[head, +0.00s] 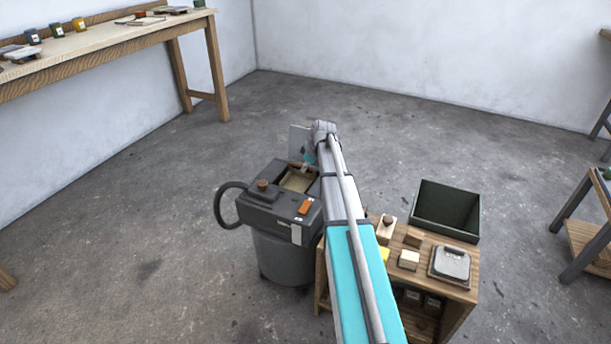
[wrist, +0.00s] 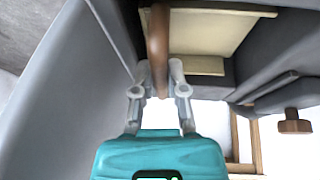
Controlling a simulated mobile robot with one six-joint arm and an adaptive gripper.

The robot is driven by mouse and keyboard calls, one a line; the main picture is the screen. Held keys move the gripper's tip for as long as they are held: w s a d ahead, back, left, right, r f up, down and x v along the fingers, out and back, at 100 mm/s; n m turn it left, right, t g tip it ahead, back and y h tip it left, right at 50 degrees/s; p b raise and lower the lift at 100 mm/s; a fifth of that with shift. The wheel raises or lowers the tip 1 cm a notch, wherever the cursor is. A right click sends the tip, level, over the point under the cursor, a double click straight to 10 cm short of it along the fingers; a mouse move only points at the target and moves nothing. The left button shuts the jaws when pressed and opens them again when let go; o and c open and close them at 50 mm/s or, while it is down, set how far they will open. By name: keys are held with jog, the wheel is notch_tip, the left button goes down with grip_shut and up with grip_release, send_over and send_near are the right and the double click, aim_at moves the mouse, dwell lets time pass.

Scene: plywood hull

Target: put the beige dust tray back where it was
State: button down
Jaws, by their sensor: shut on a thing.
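The beige dust tray (head: 297,180) shows in the opening on top of the grey dust machine (head: 283,242). In the wrist view the tray (wrist: 205,32) lies between dark grey walls, with a brown handle bar (wrist: 158,30) at its near side. My gripper (wrist: 157,88) is shut on that brown bar, its two fingertips on either side of it. In the head view my gripper (head: 307,166) is partly hidden by my arm, over the far side of the opening. I cannot tell how deep the tray sits.
A wooden cart (head: 455,292) beside the machine carries blocks and a scale (head: 452,263). A dark green bin (head: 446,208) stands behind it. A black hose (head: 228,205) loops at the machine's left. A long workbench (head: 95,50) is at the back left; the floor between is clear.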

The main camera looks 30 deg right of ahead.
aim_at(306, 181)
jog(key=shift+f+b, duration=1.75)
jog(key=shift+f, duration=0.1)
jog(key=c, duration=1)
grip_release()
jog(key=shift+o, duration=0.2)
jog(key=shift+r, duration=0.2)
jog(key=p+v, duration=1.1)
jog(key=shift+s+r, duration=0.25)
jog(key=shift+r, duration=0.1)
